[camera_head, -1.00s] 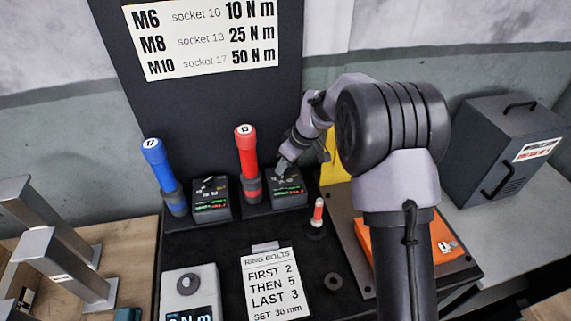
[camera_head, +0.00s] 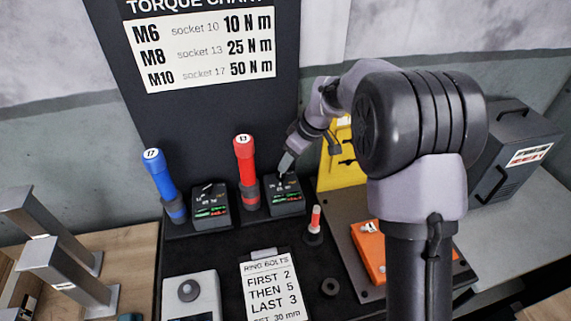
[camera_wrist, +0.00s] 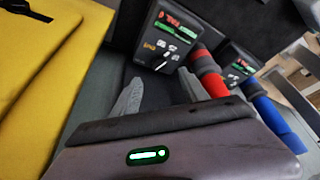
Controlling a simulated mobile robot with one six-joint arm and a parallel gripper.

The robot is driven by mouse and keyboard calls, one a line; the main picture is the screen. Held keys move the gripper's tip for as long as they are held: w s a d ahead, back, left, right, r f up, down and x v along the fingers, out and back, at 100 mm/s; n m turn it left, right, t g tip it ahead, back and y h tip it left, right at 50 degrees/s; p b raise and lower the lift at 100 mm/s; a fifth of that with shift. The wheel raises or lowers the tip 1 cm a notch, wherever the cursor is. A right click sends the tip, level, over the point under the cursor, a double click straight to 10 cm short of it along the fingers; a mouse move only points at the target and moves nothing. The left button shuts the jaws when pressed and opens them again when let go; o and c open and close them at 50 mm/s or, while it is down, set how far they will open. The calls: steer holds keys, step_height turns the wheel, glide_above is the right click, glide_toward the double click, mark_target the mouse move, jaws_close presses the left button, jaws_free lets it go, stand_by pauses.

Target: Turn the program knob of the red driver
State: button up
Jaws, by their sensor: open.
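The red driver (camera_head: 246,172) stands upright, its red grip marked 13, left of its dark control box (camera_head: 284,197). The box has a lit red and green display and a small program knob (camera_head: 281,183) near its top; the knob's exact setting is too small to read. My gripper (camera_head: 286,164) is just above and behind the box, apart from it. In the wrist view my gripper (camera_wrist: 158,95) has its two grey fingers spread with nothing between them. The control box (camera_wrist: 168,38) lies beyond the fingertips, and the red driver (camera_wrist: 209,74) is right of them.
A blue driver (camera_head: 163,183) marked 17 with its own box (camera_head: 210,206) stands to the left. A yellow panel (camera_head: 340,160) stands close on the right. A torque chart (camera_head: 205,45) is on the back board.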

steer(key=p+v, duration=0.2)
steer(key=v, duration=0.8)
steer(key=shift+r, duration=0.1)
steer(key=s+d+r+m+t+b, duration=0.1)
steer(key=s+r+m, duration=0.15)
steer(key=s, duration=0.35)
steer(key=s+r+m+h+b, duration=0.1)
steer(key=s+r+m, duration=0.15)
steer(key=s, duration=0.35)
steer(key=s+d+r+m+t+b, duration=0.1)
steer(key=s+r+m, duration=0.15)
steer(key=s, duration=0.35)
steer(key=s+f+m, duration=0.2)
steer(key=s+m, duration=0.1)
steer(key=s, duration=0.4)
steer(key=s+f+m+t+b, duration=0.1)
steer(key=s+f+m, duration=0.2)
steer(key=s, duration=0.4)
steer(key=shift+d+m+h, duration=0.3)
steer(key=shift+d+m, duration=0.15)
steer(key=shift+m, duration=0.1)
